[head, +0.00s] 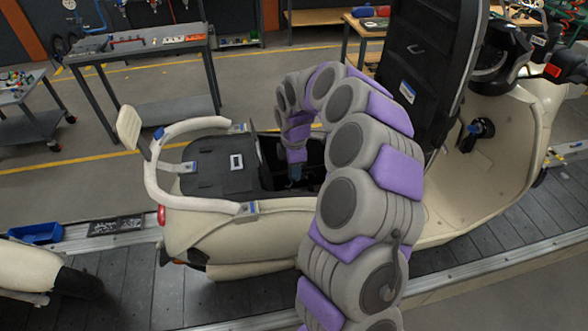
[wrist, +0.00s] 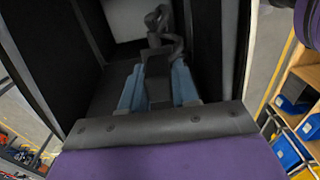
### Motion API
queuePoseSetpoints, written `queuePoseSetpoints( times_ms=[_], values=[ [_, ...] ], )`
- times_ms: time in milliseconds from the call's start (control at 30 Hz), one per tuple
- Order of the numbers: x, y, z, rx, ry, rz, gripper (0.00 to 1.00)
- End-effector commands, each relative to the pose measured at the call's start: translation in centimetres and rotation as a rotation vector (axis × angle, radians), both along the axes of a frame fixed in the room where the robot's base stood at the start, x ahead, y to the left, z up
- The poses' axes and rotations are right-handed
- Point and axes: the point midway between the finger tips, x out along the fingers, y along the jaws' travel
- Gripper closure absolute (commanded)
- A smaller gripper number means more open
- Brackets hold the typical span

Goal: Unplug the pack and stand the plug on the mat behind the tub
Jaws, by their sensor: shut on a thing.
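The cream scooter's underseat tub (head: 268,165) is open, with its seat raised. My gripper (head: 294,172) reaches down into it. In the wrist view my gripper (wrist: 158,88) has its two blue fingers closed on a dark block, the plug (wrist: 156,75). A thick dark cable (wrist: 168,24) curls from the plug's far end. Whether the plug is seated in the pack cannot be told; the pack is not clearly visible in the dark tub. The dark mat (head: 205,163) lies left of the tub on the scooter's tail, with a small white-framed square (head: 236,162) on it.
A cream grab rail (head: 155,185) curves around the mat. The raised black seat (head: 425,65) stands right of my arm. In the wrist view dark tub walls (wrist: 220,50) stand close on both sides. The mat's top looks mostly free.

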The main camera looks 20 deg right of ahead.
Motion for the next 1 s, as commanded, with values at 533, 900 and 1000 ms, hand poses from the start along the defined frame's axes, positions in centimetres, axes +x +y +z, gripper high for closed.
queuePoseSetpoints(
  times_ms=[533,900,1000],
  values=[
    [0.0,0.0,0.7,0.000,-0.001,0.000,1.00],
    [0.1,0.0,3.9,0.000,-0.004,0.001,1.00],
    [0.1,0.0,4.8,0.000,-0.003,0.000,1.00]
  ],
)
